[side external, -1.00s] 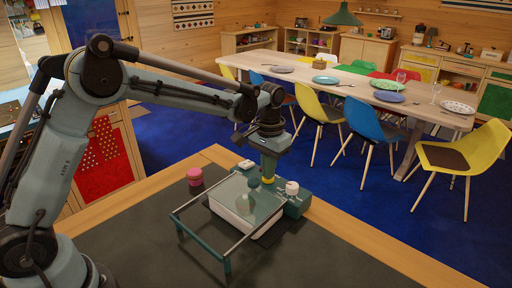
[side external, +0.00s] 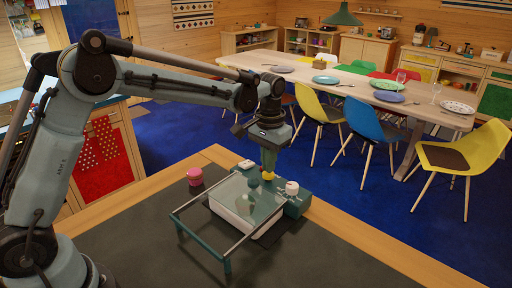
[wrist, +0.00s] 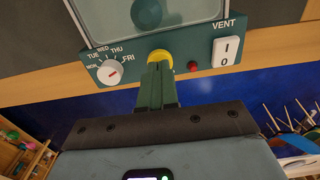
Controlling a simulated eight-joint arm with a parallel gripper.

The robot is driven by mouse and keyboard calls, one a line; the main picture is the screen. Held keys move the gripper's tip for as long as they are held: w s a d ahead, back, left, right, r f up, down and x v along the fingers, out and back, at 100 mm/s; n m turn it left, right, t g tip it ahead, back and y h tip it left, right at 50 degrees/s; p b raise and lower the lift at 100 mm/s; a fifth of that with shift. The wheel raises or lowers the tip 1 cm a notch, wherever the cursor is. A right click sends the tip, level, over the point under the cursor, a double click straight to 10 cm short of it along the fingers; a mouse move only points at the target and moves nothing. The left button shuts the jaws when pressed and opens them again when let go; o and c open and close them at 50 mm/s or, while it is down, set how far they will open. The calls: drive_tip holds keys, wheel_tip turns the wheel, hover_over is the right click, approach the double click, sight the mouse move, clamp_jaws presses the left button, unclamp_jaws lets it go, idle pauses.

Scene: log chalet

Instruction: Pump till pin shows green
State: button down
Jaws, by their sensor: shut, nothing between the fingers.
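A teal device on the counter has a front panel (wrist: 205,62) with a round yellow button (wrist: 158,57), and beside it a small red pin (wrist: 192,66). No green shows on the pin. My gripper (wrist: 157,66) is shut and empty, its tips at the yellow button; whether they touch it is unclear. In the side view, my gripper (side external: 268,166) stands over the device's far edge, at the yellow button (side external: 265,177). A clear-lidded box (side external: 243,208) sits within the device.
The panel also carries a white day dial (wrist: 110,72) and a white VENT rocker switch (wrist: 226,50). A pink jar (side external: 194,176) stands left of the device. A teal frame with a metal bar (side external: 252,246) stands in front. Bare dark counter (side external: 130,255) lies nearer.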

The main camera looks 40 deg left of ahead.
drive_tip(key=shift+r, duration=2.55)
drive_tip(key=shift+s+r, duration=0.15)
drive_tip(key=s+a+r+t, duration=0.2)
drive_tip(key=s+r+t, duration=0.15)
drive_tip(key=s, duration=0.45)
drive_tip(key=s+a+f+t, duration=0.2)
drive_tip(key=s+f+t, duration=0.1)
drive_tip(key=s, duration=0.8)
drive_tip(key=shift+f+t, duration=0.2)
drive_tip(key=shift+t, duration=0.15)
